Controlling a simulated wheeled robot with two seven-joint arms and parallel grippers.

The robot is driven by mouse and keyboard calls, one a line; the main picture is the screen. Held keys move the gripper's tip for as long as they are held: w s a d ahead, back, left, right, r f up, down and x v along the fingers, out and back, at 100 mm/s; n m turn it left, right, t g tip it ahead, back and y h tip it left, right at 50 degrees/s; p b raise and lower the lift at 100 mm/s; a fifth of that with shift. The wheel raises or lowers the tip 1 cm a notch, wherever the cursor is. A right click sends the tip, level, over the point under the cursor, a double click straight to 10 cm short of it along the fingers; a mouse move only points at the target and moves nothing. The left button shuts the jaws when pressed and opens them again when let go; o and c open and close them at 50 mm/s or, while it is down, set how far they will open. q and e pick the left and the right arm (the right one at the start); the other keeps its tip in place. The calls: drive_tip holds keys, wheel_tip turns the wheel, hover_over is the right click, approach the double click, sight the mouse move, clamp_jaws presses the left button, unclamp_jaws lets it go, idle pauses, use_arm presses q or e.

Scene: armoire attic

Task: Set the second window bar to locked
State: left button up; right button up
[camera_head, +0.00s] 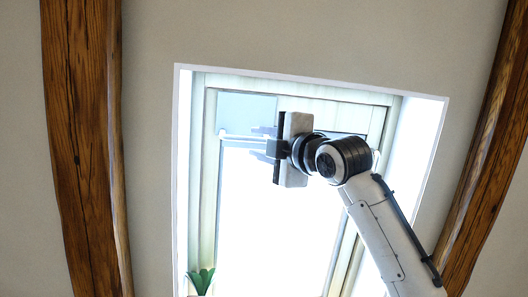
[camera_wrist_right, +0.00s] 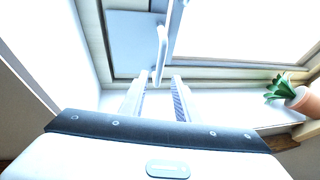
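A window (camera_head: 280,220) with a pale frame is set into the wall recess, its glass very bright. A thin light bar (camera_head: 243,138) runs across its upper left part in the head view. In the right wrist view a pale bar with a rounded end (camera_wrist_right: 162,48) reaches down to between the fingertips of my right gripper (camera_wrist_right: 158,84). The two fingers stand apart, with visible gaps beside the bar's end. I cannot tell which bar is the second one. My left gripper is not in view.
A green plant (camera_head: 201,280) stands at the lower left of the window; it also shows with its pot (camera_wrist_right: 301,101) at the right of the wrist view. Wooden beams flank the recess at left (camera_head: 82,150) and right (camera_head: 490,150).

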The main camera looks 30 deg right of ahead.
drive_tip(key=shift+v, duration=1)
